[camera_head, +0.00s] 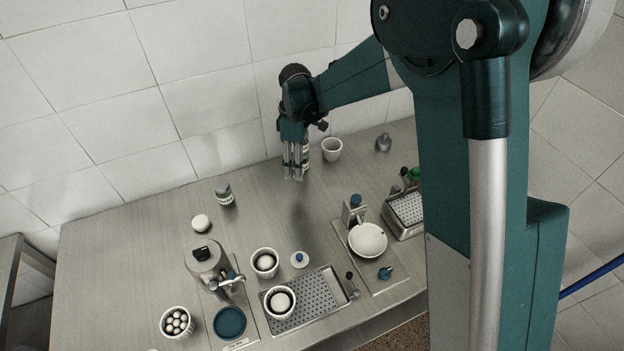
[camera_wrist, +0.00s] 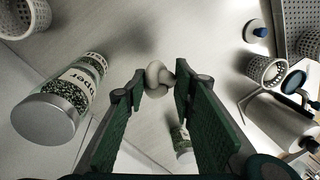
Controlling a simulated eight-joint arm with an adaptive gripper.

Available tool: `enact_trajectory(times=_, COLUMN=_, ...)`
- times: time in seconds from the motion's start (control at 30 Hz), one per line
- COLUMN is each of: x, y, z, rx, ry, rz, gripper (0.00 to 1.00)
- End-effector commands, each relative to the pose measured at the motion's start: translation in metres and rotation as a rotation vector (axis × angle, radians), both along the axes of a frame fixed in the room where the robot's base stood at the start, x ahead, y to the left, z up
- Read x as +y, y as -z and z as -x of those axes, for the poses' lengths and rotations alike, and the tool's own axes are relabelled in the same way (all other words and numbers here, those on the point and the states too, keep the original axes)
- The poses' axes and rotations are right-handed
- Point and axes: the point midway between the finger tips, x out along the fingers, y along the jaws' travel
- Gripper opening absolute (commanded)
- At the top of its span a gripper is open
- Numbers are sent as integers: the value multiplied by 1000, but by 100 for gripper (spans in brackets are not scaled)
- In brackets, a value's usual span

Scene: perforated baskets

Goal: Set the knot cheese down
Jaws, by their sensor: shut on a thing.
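My gripper (camera_wrist: 158,80) has its fingertips closed around the knot cheese (camera_wrist: 157,77), a small pale knotted lump held at the tips in the wrist view. In the head view my gripper (camera_head: 295,175) hangs fingers down above the back part of the steel table (camera_head: 130,245). I cannot make out the cheese there; the fingers hide it or it is too small.
A white cup (camera_head: 331,149) is close behind my gripper. White baskets (camera_head: 265,263) and a perforated tray (camera_head: 325,313) are in front. The left tabletop is mostly clear.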

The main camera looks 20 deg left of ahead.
Motion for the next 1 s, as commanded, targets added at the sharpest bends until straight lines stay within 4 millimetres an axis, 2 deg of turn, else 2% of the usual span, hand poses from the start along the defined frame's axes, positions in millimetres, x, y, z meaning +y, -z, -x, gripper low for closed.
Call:
enact_trajectory(times=0.27, x=-33, y=-1, z=-9, rx=-5, ry=176, rz=0, gripper=15)
enact_trajectory(times=0.7, x=-119, y=-2, z=-25, rx=-6, ry=677, rz=0, gripper=15)
enact_trajectory(times=0.83, x=-134, y=-3, z=-26, rx=-4, ry=767, rz=2, gripper=15)
enact_trajectory(times=1.0, x=-142, y=-3, z=-27, rx=-2, ry=818, rz=2, gripper=15)
